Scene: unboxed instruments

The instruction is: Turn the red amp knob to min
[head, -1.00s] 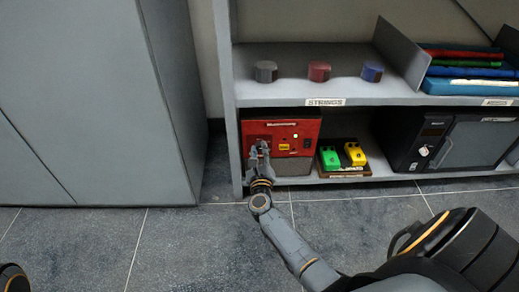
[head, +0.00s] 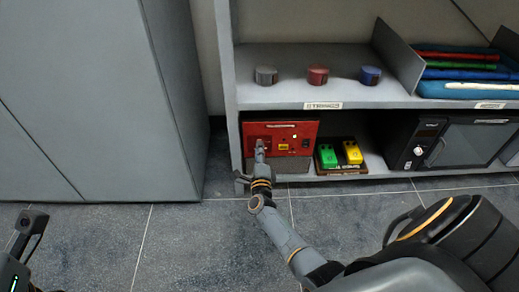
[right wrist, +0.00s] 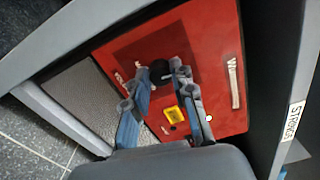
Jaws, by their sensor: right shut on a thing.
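The red amp (head: 303,130) stands on the low shelf, with a grey grille below its red front panel. My right gripper (head: 260,146) is at the left part of that panel. In the right wrist view its fingers (right wrist: 160,72) are shut on a round black knob (right wrist: 159,70). The knob's pointer and min mark are too small or hidden to read. In the head view the fingers appear edge-on and cover the knob. Part of my left gripper (head: 30,232) shows at the lower left, away from the shelf; its jaw opening is unclear.
A yellow label (right wrist: 174,115) is on the amp panel. Green and yellow pedals (head: 340,154) stand right of the amp, then a black unit (head: 415,140). Grey, red and blue round items (head: 318,75) sit on the shelf above. A grey cabinet (head: 90,90) stands left; the floor is clear.

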